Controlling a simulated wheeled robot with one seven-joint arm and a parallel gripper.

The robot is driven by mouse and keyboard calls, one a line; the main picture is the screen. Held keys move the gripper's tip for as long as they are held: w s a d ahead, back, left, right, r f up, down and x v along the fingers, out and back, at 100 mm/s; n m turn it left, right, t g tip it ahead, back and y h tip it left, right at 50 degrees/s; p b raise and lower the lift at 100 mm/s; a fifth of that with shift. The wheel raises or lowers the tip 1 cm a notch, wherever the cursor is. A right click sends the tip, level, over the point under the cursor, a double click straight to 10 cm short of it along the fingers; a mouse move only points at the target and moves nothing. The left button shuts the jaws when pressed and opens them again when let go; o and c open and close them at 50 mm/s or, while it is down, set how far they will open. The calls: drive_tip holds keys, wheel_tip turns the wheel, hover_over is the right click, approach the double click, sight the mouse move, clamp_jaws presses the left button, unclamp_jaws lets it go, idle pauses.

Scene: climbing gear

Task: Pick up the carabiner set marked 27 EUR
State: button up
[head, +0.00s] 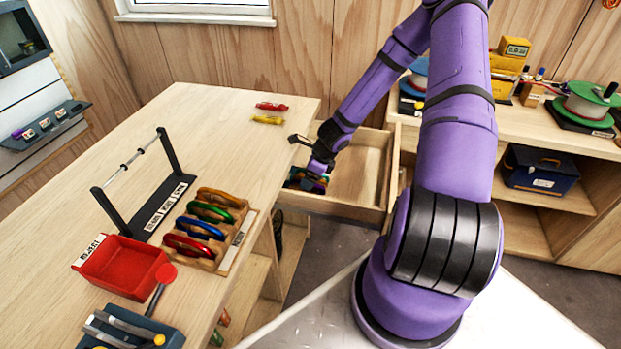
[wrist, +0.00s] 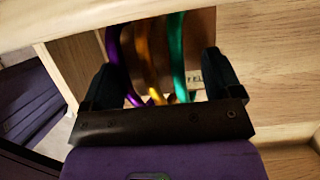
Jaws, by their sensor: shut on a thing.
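A set of carabiners, purple, orange and green, (wrist: 178,60) sits between the fingers of my gripper (wrist: 160,68) in the wrist view. In the head view my gripper (head: 316,172) is low at the left end of an open drawer (head: 345,205). The set shows there only as a small coloured patch (head: 296,177), largely hidden by my gripper. My gripper is shut on this set. A light label with partly covered letters (wrist: 195,80) shows beside the green carabiner. I cannot read a 27 EUR mark in either view.
On the table (head: 150,110), a wooden rack (head: 230,262) holds several coloured carabiners beside a black bar stand (head: 130,205) and a red tray (head: 118,268). Red (head: 271,106) and yellow (head: 268,119) pieces lie further back. The drawer's right part looks empty; its walls enclose my gripper.

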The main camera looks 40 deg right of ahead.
drive_tip(key=shift+w+d+r, duration=0.15)
drive_tip(key=shift+d+r, duration=0.1)
drive_tip(key=shift+r, duration=0.4)
drive_tip(key=shift+w+d+r, duration=0.15)
drive_tip(key=shift+d+r, duration=0.05)
drive_tip(key=shift+r, duration=0.4)
drive_tip(key=w+d, duration=0.3)
drive_tip(key=d, duration=0.1)
drive_tip(key=w+d, duration=0.3)
drive_tip(key=d, duration=0.2)
drive_tip(key=w+d, duration=0.3)
drive_tip(key=d, duration=0.2)
drive_tip(key=shift+w+d, duration=0.1)
